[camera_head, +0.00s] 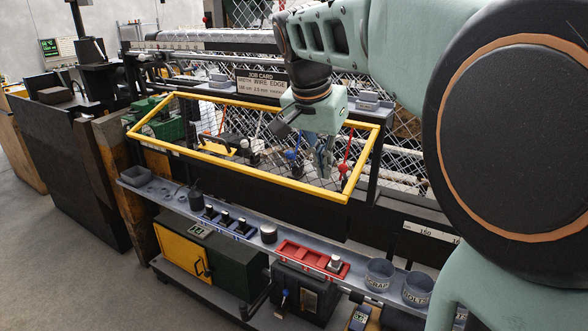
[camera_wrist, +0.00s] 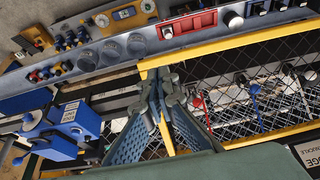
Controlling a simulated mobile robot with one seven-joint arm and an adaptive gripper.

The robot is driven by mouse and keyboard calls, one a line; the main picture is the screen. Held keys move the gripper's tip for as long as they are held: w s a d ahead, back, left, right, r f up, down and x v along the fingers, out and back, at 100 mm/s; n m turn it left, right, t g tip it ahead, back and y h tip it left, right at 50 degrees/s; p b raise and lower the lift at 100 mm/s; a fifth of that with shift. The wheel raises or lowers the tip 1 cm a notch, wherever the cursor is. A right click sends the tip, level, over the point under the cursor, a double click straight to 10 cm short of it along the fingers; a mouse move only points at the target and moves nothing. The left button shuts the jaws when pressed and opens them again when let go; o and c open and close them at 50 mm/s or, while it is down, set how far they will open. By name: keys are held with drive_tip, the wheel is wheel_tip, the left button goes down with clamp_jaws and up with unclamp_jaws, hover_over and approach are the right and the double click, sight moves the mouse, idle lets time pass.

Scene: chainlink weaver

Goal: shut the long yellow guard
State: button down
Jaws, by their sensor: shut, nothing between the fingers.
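The long yellow guard (camera_head: 363,165) is a slim rectangular frame with wire mesh, spanning the front of the machine in the head view. Its lower bar stands out toward the shelf, so it looks tilted outward. In the wrist view, the guard (camera_wrist: 250,40) runs from the centre to the right edge. My gripper (camera_head: 324,172) is shut and empty, overlapping the mesh near the guard's right end. In the wrist view, its fingertips (camera_wrist: 158,85) overlap the end bar near a corner. I cannot tell whether they touch it.
Levers with white, blue and red knobs show through the mesh, including a red lever (camera_head: 346,158). Below runs a grey shelf (camera_head: 225,232) with a red tray (camera_head: 312,258) and round cups (camera_head: 379,274). A job card (camera_head: 262,83) stands behind the guard.

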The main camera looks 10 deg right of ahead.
sight(329, 194)
drive_tip(key=x, duration=0.6)
drive_tip(key=shift+p, duration=0.35)
